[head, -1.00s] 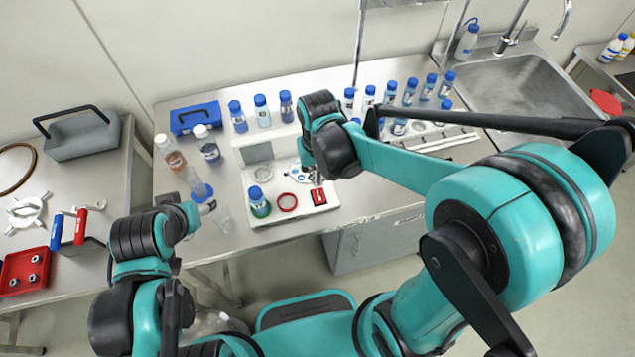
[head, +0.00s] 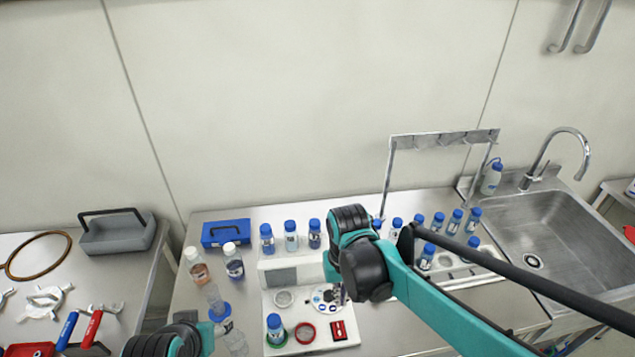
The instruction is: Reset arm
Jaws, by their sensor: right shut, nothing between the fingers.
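My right arm comes in from the lower right. My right gripper (head: 342,297) hangs over the white instrument panel (head: 291,348), mostly hidden behind the dark wrist. It is shut and empty, beside the round multicoloured dial (head: 325,297). My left arm shows only at the bottom edge. My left gripper (head: 218,327) is a small piece near the clear glassware, and its fingers are too small and hidden to judge.
A blue-capped bottle (head: 275,329), a red ring (head: 305,333) and a red switch (head: 338,330) sit on the panel. Blue-capped bottles (head: 290,236) stand behind it. Clear bottles (head: 197,265) stand left. A metal frame (head: 388,180) and sink (head: 545,240) are at right.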

